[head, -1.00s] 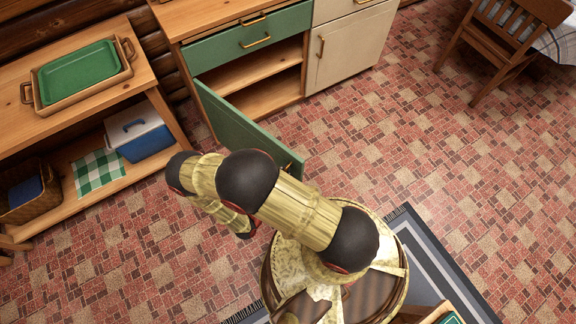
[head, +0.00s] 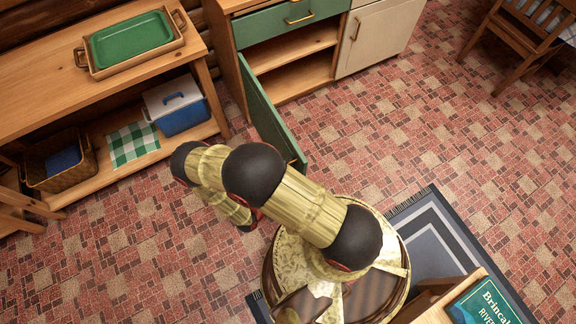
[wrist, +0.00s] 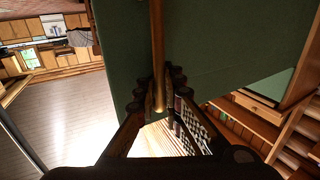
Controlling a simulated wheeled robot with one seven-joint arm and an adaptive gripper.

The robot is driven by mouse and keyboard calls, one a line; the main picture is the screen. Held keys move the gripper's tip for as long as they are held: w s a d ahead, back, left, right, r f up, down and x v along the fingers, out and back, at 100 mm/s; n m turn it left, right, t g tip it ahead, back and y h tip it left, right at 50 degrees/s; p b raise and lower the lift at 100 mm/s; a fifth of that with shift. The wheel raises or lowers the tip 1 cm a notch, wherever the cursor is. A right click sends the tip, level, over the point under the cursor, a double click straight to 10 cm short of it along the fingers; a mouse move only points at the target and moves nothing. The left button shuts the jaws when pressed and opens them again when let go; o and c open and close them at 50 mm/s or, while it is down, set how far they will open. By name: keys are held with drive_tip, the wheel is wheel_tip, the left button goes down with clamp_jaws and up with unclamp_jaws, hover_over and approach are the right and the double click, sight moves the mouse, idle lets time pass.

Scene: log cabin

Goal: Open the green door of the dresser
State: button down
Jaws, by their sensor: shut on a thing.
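The dresser (head: 234,92) stands at the top of the head view, with a green drawer front (head: 272,26) above an open wooden compartment (head: 295,70). Its green door (head: 262,108), hinged at the left, stands swung well out from the front. In the wrist view the door's green face (wrist: 230,40) fills the upper middle. My gripper (wrist: 160,98) is shut on the brass bar handle (wrist: 157,45) of this door. In the head view my arm hides the gripper and part of the door's outer end.
A wooden shelf (head: 60,95) with a green tray (head: 130,40), a blue-and-white cooler (head: 178,108) and a basket (head: 50,180) stands left. A cream cabinet door (head: 375,35) is right of the compartment. A chair (head: 510,45) is far right. Open tiled floor (head: 420,130) lies between.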

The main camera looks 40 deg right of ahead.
drive_tip(key=shift+s+d, duration=0.15)
drive_tip(key=shift+s, duration=0.1)
drive_tip(key=c, duration=2.2)
unclamp_jaws()
drive_tip(key=shift+o, duration=1.2)
drive_tip(key=shift+w, duration=0.1)
drive_tip(key=v, duration=1.2)
drive_tip(key=shift+r, duration=0.1)
